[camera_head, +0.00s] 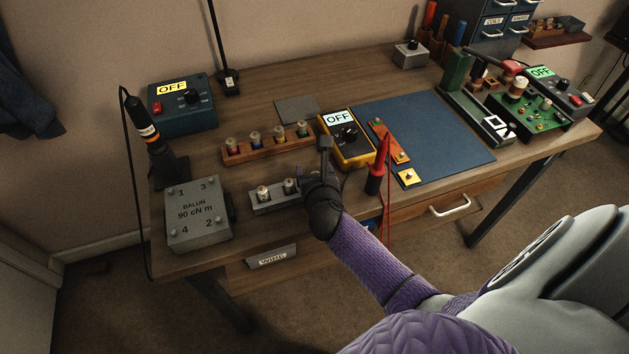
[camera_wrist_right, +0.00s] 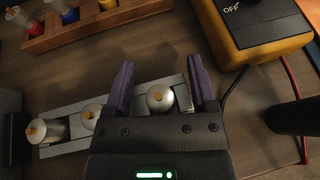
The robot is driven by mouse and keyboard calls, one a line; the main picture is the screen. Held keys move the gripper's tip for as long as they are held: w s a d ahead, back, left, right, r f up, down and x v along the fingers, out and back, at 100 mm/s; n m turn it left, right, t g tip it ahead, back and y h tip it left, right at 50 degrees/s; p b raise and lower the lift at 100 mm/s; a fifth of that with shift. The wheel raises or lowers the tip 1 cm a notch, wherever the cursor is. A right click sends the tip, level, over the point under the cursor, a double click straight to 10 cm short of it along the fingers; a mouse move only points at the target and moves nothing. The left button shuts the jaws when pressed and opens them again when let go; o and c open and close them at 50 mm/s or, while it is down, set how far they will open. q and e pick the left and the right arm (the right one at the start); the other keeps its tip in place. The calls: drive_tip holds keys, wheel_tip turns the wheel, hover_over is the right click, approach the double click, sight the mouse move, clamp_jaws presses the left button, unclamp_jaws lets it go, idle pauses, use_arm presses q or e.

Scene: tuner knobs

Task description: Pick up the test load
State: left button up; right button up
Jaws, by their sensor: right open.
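My right gripper (camera_head: 316,172) is at the near edge of the bench, above the right end of a small grey rack (camera_head: 273,204). In the right wrist view its two purple fingers (camera_wrist_right: 160,66) are open, one on each side of a silver cylinder with a brass tip (camera_wrist_right: 159,97). It does not visibly grip the cylinder. No readable label shows which piece is the test load. My left gripper is not in view.
A wooden rack (camera_head: 268,149) with colour-banded cylinders stands behind. A yellow meter (camera_head: 356,151) reading OFF and a red probe (camera_head: 380,160) are close on the right. The grey BALUN box (camera_head: 197,228) is left. The blue mat (camera_head: 440,130) has clear room.

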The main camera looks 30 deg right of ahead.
clamp_jaws()
idle(0.3)
